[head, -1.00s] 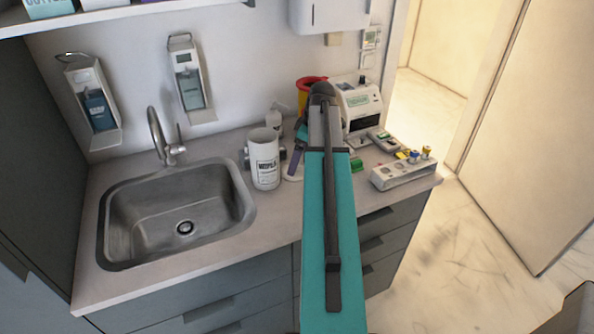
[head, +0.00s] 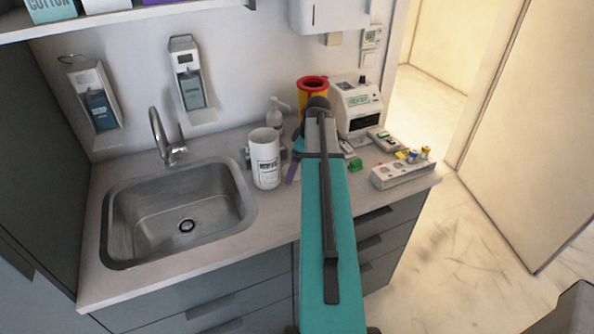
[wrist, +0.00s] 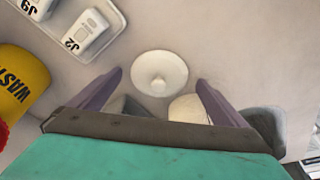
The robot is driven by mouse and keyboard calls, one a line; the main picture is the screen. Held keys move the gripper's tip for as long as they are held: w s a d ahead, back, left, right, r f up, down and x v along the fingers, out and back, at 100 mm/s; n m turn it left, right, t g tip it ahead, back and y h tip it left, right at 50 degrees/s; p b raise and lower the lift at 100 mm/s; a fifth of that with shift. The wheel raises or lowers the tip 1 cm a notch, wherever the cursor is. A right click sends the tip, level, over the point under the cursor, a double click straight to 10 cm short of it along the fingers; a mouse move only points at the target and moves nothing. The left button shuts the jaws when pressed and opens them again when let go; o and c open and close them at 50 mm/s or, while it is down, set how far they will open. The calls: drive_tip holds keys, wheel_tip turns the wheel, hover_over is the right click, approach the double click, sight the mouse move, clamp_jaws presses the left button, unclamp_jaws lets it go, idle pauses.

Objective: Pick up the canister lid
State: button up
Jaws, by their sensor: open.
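The canister lid (wrist: 159,73) is a round, off-white disc with a small central knob, lying on the counter in the wrist view. My gripper (wrist: 159,79) is open and empty, its purple fingers to the left and right of the lid's near side; I see no contact. In the head view my teal arm hides the lid, and only a bit of purple finger (head: 292,171) shows beside it. The white, labelled canister (head: 266,163) stands upright and open-topped left of the arm.
A sink (head: 180,212) lies left of the canister. A spray bottle (head: 274,112) and a yellow waste container (wrist: 20,85), red-topped in the head view (head: 313,84), stand near. A white device (head: 357,106) and a vial rack (head: 402,173) are at right.

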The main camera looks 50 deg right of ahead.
drive_tip(key=c, duration=1.1)
drive_tip(key=shift+r, duration=0.25)
drive_tip(key=shift+r+b, duration=0.9)
drive_tip(key=shift+r, duration=0.5)
drive_tip(key=s+b, duration=0.1)
drive_tip(key=s, duration=0.4)
drive_tip(key=s+d+r+b, duration=0.1)
drive_tip(key=s+b, duration=0.1)
drive_tip(key=s, duration=0.3)
drive_tip(key=s+d+b, duration=0.1)
drive_tip(key=s, duration=0.5)
drive_tip(key=shift+d+r, duration=0.1)
drive_tip(key=shift+r, duration=0.25)
